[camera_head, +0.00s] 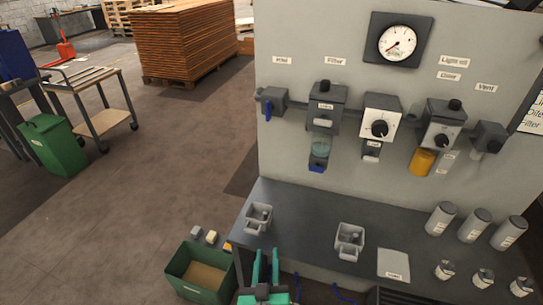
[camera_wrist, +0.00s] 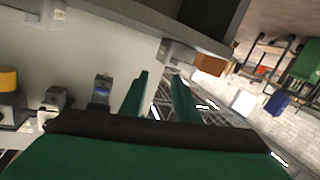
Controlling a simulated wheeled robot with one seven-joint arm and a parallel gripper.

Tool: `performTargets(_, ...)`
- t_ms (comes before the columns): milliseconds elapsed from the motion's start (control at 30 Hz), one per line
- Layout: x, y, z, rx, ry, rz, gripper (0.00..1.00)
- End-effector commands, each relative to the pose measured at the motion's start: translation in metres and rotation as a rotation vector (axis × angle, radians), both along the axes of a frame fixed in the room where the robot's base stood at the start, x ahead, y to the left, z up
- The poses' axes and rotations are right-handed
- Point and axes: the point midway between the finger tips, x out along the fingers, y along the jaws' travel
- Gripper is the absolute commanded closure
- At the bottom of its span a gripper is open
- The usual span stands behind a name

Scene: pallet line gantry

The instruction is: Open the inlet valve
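The inlet valve (camera_head: 273,101) is a grey block at the left end of the upright grey panel, under a small label that seems to read Inlet. My gripper (camera_head: 267,255) is low in the head view, by the bench's front left edge, well below and apart from the valve. Its two green fingers are spread with nothing between them; the gap also shows in the wrist view (camera_wrist: 160,88). I cannot surely pick out the inlet valve in the wrist view.
Right of the valve are the filter (camera_head: 322,110), a white dial unit (camera_head: 380,118), an orange-bowled unit (camera_head: 440,125) and the vent (camera_head: 489,138). A round gauge (camera_head: 398,43) is above. Grey holders (camera_head: 258,218) and canisters (camera_head: 474,225) stand on the bench. A green bin (camera_head: 203,272) is front left.

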Motion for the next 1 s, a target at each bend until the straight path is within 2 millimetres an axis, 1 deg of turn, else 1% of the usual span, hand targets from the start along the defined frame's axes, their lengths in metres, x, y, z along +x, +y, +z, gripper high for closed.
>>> performTargets(33,0.020,0.002,0.015,-0.001,-0.018,-0.009,0.71)
performTargets(100,0.042,0.002,0.031,-0.003,-0.029,-0.026,0.71)
performTargets(167,0.061,0.003,0.047,-0.004,-0.039,-0.040,0.71)
performTargets(200,0.073,0.004,0.058,-0.004,-0.045,-0.050,0.71)
performTargets(267,0.090,0.007,0.075,-0.002,-0.055,-0.064,0.71)
performTargets(300,0.101,0.008,0.087,0.001,-0.061,-0.075,0.71)
performTargets(367,0.117,0.010,0.107,0.008,-0.070,-0.091,0.71)
performTargets(467,0.140,0.013,0.141,0.021,-0.085,-0.119,0.71)
performTargets(500,0.149,0.014,0.155,0.027,-0.092,-0.132,0.71)
performTargets(567,0.161,0.015,0.177,0.039,-0.100,-0.149,0.71)
performTargets(600,0.169,0.016,0.192,0.047,-0.107,-0.162,0.71)
performTargets(667,0.179,0.017,0.215,0.063,-0.115,-0.181,0.71)
performTargets(700,0.185,0.017,0.231,0.075,-0.121,-0.194,0.71)
performTargets(767,0.192,0.018,0.254,0.092,-0.128,-0.211,0.71)
performTargets(800,0.197,0.018,0.269,0.104,-0.132,-0.224,0.71)
performTargets(900,0.204,0.018,0.301,0.131,-0.141,-0.248,0.71)
performTargets(1000,0.208,0.019,0.324,0.153,-0.145,-0.266,0.71)
